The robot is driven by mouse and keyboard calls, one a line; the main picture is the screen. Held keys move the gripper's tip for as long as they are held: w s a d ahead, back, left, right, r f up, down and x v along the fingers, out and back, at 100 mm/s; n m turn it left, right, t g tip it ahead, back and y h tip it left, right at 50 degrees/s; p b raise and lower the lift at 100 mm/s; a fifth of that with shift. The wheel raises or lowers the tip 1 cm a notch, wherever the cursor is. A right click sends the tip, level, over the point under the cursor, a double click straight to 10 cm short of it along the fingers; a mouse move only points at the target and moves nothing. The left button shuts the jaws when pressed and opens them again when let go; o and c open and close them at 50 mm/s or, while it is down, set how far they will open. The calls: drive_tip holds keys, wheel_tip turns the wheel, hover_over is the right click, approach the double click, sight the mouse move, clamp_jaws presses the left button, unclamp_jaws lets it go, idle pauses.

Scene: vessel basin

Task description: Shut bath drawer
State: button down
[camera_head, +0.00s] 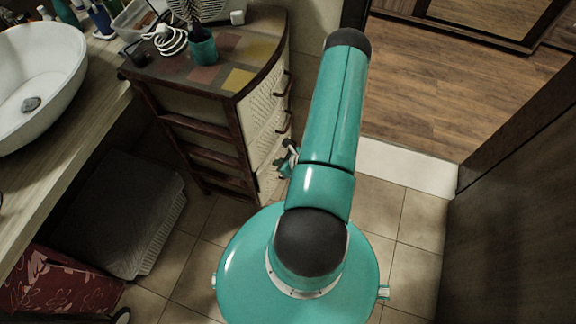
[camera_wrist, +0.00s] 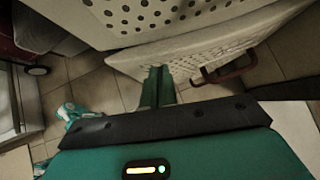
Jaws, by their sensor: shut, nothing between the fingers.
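The bath drawer cabinet (camera_head: 190,85) stands at upper left in the head view, with a curved white perforated front, dark wood frame and brown handles. In the wrist view an upper perforated panel (camera_wrist: 165,14) crosses the top. Below it a white perforated drawer front (camera_wrist: 205,48) sits at an angle to that panel, with a red-brown handle (camera_wrist: 226,72) at its right. My gripper (camera_wrist: 158,72) is shut and empty, its green fingertips in front of the lower edge of this drawer front; I cannot tell whether they touch. In the head view the gripper is not clearly seen.
A counter with a white basin (camera_head: 38,75) is at left, a grey lidded box (camera_head: 120,215) below. A doorway opens at upper right; a dark panel (camera_head: 510,240) bounds the right.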

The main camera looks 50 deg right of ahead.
sight(266, 160)
drive_tip(key=shift+w+a, duration=0.1)
drive_tip(key=shift+w, duration=0.4)
drive_tip(key=shift+w, duration=0.1)
drive_tip(key=shift+w+a, duration=0.25)
drive_tip(key=shift+w, duration=0.35)
drive_tip(key=shift+w+a, duration=0.2)
drive_tip(key=shift+w, duration=0.35)
